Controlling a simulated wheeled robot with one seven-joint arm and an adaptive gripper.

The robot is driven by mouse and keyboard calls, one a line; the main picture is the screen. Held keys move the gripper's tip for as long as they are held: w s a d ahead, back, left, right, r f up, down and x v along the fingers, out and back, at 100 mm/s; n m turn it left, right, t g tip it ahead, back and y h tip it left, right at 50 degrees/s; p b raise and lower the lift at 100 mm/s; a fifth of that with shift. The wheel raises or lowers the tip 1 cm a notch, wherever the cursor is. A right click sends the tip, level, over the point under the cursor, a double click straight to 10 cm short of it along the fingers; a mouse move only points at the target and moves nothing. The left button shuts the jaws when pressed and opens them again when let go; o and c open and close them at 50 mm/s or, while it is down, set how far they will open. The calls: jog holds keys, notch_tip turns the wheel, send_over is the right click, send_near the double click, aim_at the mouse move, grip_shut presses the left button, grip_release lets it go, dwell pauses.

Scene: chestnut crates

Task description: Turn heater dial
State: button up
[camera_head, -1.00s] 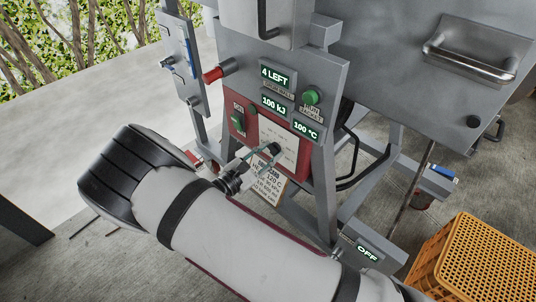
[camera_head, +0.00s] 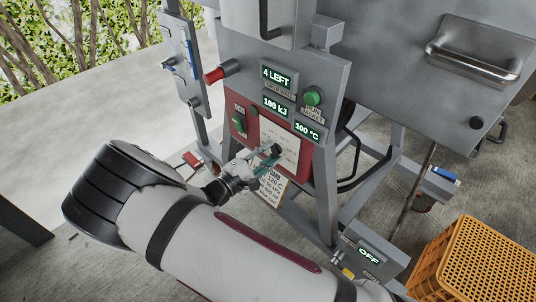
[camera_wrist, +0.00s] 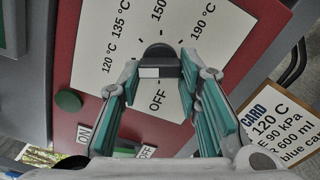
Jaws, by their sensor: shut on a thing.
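The heater dial is a black knob (camera_wrist: 158,55) on a white scale plate (camera_wrist: 95,65) set in a red panel; it also shows in the head view (camera_head: 275,150). The scale reads 120, 135, 150 and 190 °C, with OFF printed nearest my wrist. A pale patch shows on the knob's near side; I cannot tell which mark it points at. My gripper (camera_wrist: 160,72) has a teal-padded finger on each side of the knob and is shut on it. In the head view my gripper (camera_head: 266,165) is at the panel's lower part, partly covering the plate.
Displays above read 4 LEFT (camera_head: 276,76), 100 kJ (camera_head: 275,106) and 100 °C (camera_head: 307,131). A green button (camera_head: 312,97) and a red handle (camera_head: 214,75) stick out. A card (camera_wrist: 270,125) hangs below right. A box reads OFF (camera_head: 369,256). An orange crate (camera_head: 490,260) stands at right.

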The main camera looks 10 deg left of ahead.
dwell(0.3)
jog(key=o, duration=1.1)
jog(key=shift+o, duration=0.2)
jog(key=v, duration=1.2)
